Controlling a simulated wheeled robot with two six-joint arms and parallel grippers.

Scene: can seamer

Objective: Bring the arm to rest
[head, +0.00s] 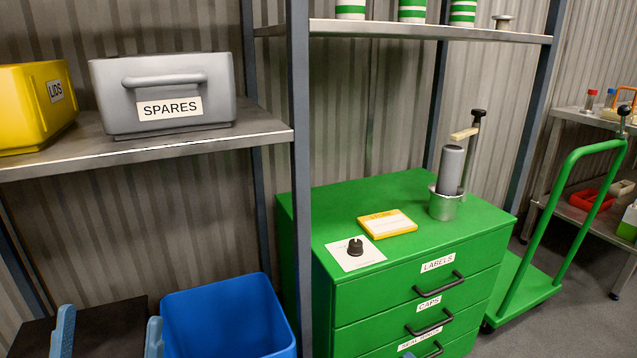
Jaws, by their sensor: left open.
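My left gripper (108,336) shows at the bottom left edge of the head view. Its two light blue fingers point up and stand wide apart with nothing visible between them. It is in front of a dark flat surface and left of a blue bin (228,318). The rest of the left arm is below the picture. My right gripper does not show. The can seamer, a grey cylinder in a metal cup with a lever (447,190), stands on a green drawer cabinet (345,290), well to the right of the gripper.
A shelf (230,138) above the gripper holds a grey SPARES box (165,85) and a yellow LIDS bin (35,105). A steel post (299,180) stands left of the cabinet. A yellow pad (387,222) and black knob (355,247) lie on the cabinet. A green trolley (530,280) stands right.

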